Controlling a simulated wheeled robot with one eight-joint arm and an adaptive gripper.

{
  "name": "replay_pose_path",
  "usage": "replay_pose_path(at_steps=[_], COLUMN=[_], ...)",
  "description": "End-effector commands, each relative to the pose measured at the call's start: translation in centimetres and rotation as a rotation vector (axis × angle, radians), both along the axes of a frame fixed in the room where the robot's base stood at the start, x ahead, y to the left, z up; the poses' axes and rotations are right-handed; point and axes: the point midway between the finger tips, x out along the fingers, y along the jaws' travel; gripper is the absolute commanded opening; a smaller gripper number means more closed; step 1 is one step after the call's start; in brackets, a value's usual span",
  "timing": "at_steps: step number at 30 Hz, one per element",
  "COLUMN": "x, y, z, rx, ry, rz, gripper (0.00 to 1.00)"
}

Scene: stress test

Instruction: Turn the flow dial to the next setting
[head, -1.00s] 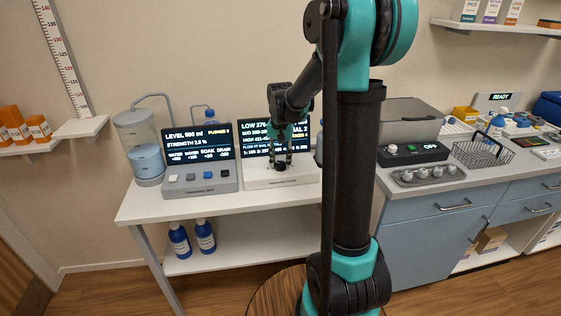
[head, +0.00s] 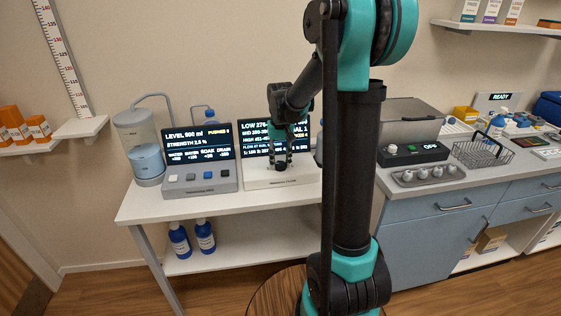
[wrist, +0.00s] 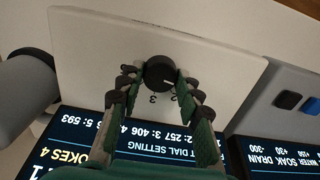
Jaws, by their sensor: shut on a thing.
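The flow dial (wrist: 160,73) is a round black knob with a white pointer line, on a white panel (wrist: 100,35) marked with small numerals. In the wrist view, my gripper (wrist: 160,82) has one finger on each side of the knob and is shut on it. In the head view, my gripper (head: 280,160) reaches down to the dial on the white unit (head: 300,178). The fingers partly hide the numerals. The dark screen (head: 250,140) behind shows flow text and is partly covered by my arm; its dial reading looks like 1.
A grey unit (head: 200,188) with several buttons and its own screen stands close on the left, beside a clear water tank (head: 140,145). Blue bottles (head: 205,236) stand on the lower shelf. The white table (head: 160,207) is bare along its front.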

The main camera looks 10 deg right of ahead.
Motion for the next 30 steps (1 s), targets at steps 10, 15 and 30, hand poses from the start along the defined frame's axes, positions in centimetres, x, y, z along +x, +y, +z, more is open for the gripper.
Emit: replay_pose_path(at_steps=[10, 15, 30], x=[0.0, 0.0, 0.0], y=[0.0, 0.0, 0.0], z=[0.0, 0.0, 5.1], rx=[0.000, 0.000, 0.000], ry=[0.000, 0.000, 0.000], rz=[0.000, -0.001, -0.001], gripper=[0.55, 0.56, 0.56])
